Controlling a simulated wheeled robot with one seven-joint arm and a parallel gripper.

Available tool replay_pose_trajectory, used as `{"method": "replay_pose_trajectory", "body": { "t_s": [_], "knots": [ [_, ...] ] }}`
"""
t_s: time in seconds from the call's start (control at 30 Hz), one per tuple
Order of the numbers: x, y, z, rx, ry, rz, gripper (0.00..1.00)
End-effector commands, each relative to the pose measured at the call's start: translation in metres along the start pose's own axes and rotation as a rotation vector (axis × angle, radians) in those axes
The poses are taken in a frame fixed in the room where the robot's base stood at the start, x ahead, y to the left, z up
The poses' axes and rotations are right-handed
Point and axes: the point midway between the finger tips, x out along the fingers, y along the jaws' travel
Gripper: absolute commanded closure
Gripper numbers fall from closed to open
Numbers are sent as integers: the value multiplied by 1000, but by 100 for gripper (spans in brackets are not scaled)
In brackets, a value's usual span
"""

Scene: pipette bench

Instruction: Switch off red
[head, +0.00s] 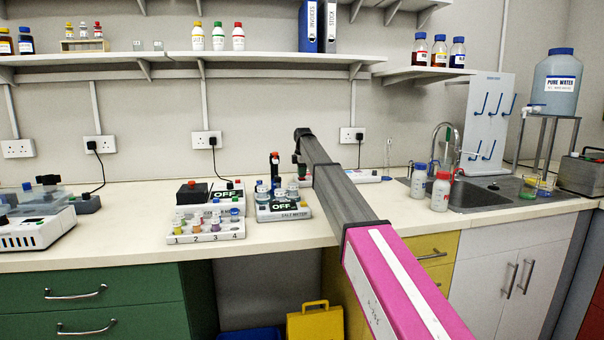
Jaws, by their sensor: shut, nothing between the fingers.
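My arm reaches from the lower right to the bench. My gripper (297,158) is small and dark at its far end, shut and empty, partly hidden by the arm. Small red parts show on several bench items, and I cannot tell which is the red switch. One is a red knob (238,183) on the white device with an OFF display (226,194). Another OFF display is on the front of the meter (283,208), which carries several small vials. A low white unit (362,176) with a red edge lies behind my arm, mostly hidden.
A numbered vial rack (206,230) stands at the bench's front edge. A dark upright tool (274,168) rises behind the meter. White bottles (441,191) stand beside the sink (480,193). The bench left of the rack (130,215) is clear. Shelves hang above.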

Motion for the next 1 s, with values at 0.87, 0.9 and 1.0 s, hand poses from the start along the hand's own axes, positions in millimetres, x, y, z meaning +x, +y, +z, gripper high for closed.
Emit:
{"method": "replay_pose_trajectory", "body": {
  "t_s": [0.87, 0.9, 1.0],
  "knots": [
    [1, -19, 0, 0, 0, -10, 100],
    [1, -18, 0, 0, 0, -10, 100],
    [-1, -18, 0, 0, 0, -9, 100]
  ]
}}
